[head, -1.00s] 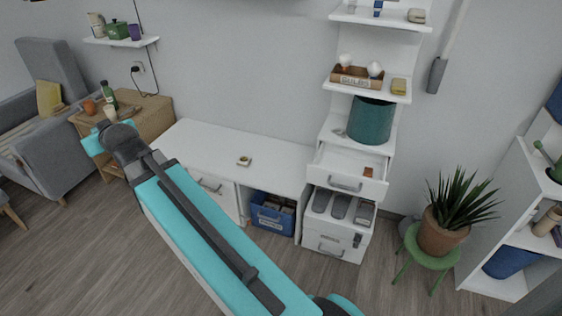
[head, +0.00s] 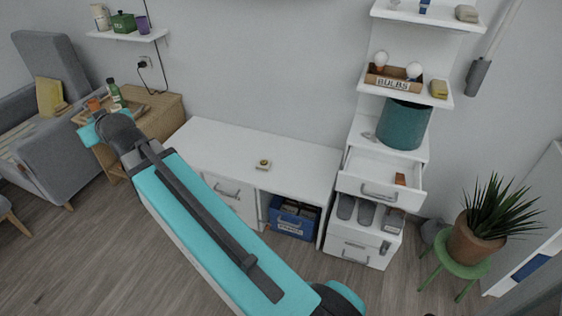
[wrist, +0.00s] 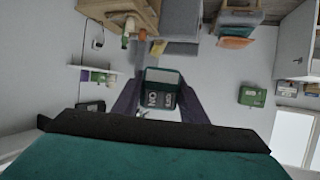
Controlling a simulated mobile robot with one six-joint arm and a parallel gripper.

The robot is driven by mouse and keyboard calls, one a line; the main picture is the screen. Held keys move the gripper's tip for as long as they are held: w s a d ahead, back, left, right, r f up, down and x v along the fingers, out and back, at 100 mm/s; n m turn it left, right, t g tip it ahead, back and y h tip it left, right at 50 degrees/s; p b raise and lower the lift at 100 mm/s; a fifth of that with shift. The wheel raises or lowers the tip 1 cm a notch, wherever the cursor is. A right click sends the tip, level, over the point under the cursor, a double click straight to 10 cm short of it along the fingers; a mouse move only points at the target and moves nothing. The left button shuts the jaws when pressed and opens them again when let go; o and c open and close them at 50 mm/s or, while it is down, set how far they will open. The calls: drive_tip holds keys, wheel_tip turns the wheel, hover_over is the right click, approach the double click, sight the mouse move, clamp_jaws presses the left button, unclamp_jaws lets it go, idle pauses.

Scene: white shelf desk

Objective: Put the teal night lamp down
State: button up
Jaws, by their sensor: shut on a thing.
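The teal night lamp (wrist: 161,78) shows in the middle of the wrist view as a small, dark teal box. It has a pale face and white lettering on its near side. My gripper (wrist: 158,103) has its two dark fingers on either side of the lamp, shut on it and holding it off any surface. In the head view the gripper and lamp are hidden behind my arm. The white desk top (head: 262,152) lies right of my arm and is mostly bare.
Shelves above hold a bulb box (head: 393,83). A wooden side table (head: 157,117) with bottle and tray stands at left.

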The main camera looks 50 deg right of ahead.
drive_tip(key=shift+w, duration=0.25)
